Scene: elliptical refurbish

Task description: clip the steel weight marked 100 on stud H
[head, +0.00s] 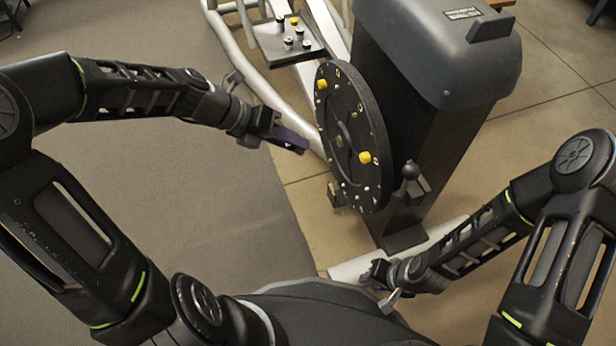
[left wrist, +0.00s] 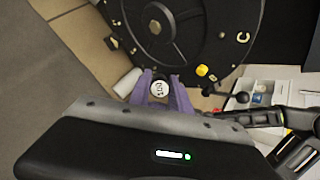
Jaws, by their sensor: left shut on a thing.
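My left gripper (head: 292,139) has purple fingers and stands left of the black disc (head: 338,142), apart from it. In the left wrist view its fingers (left wrist: 160,92) are shut on a round steel weight marked 100 (left wrist: 159,88), whose light face points at the camera. The disc also shows in the left wrist view (left wrist: 195,30), with brass studs on its face. A letter C is readable there; I cannot make out the letter H in either view. My right gripper (head: 378,273) is low, below the disc; its fingers are too small to read.
Yellow weights (head: 365,157) (head: 322,85) sit on the disc face. A dark tray (head: 268,42) with several small weights stands behind. A black ball-topped lever (head: 409,171) stands right of the disc, by the grey machine housing (head: 440,50). The floor left of the disc is clear.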

